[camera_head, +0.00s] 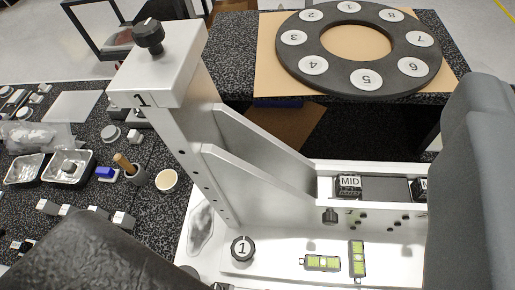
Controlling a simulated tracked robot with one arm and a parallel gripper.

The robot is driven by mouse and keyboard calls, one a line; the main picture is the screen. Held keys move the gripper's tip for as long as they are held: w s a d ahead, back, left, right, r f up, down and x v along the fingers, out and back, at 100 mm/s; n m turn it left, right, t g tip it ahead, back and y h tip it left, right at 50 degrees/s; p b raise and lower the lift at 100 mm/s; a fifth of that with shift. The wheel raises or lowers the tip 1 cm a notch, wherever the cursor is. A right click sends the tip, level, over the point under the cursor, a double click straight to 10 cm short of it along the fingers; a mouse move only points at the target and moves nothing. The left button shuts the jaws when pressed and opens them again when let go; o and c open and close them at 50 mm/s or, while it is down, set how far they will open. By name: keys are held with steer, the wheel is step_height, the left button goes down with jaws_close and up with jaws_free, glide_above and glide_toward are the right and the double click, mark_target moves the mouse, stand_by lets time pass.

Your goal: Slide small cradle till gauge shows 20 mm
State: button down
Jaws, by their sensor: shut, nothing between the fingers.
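A white metal fixture has a tall upright (180,130) marked 1 with a black knob (149,36) on top. Its base carries a channel with a small dark block labelled MID (348,185) and another dark block (419,188) at its right end, partly hidden by a large grey shape. I cannot tell which part is the small cradle. No gauge reading in mm can be made out. Two yellow-green level vials (322,262) (357,258) lie on the base. No fingertips of my gripper show in this view.
A black ring with numbered white discs (357,44) lies on a brown board behind. A black knob marked 1 (241,248) sits on the base. Metal trays (68,168) and small parts crowd the speckled table at left. Dark and grey shapes block the lower left and right.

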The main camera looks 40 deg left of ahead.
steer(key=w+a+f+n+g+y+p, duration=0.1)
steer(key=w+a+f+g+y+p, duration=0.25)
steer(key=w+f+g+p, duration=0.45)
steer(key=n+g+y+p, duration=0.3)
steer(key=g+y+p, duration=0.2)
steer(key=g+p, duration=0.7)
glide_toward(255, 168)
step_height(255, 168, down, 4)
steer(key=w+d+t+p, duration=0.1)
steer(key=w, duration=0.1)
steer(key=b+x, duration=0.1)
steer(key=x, duration=0.2)
steer(key=a+r+b+x, duration=0.1)
steer(key=x, duration=0.3)
steer(key=b+x, duration=0.1)
steer(key=x, duration=0.3)
steer(key=shift+s+a+r+b, duration=0.15)
steer(key=shift+s+a+b, duration=0.2)
steer(key=shift+s, duration=0.1)
steer(key=shift+s+a, duration=0.3)
steer(key=shift+a, duration=0.5)
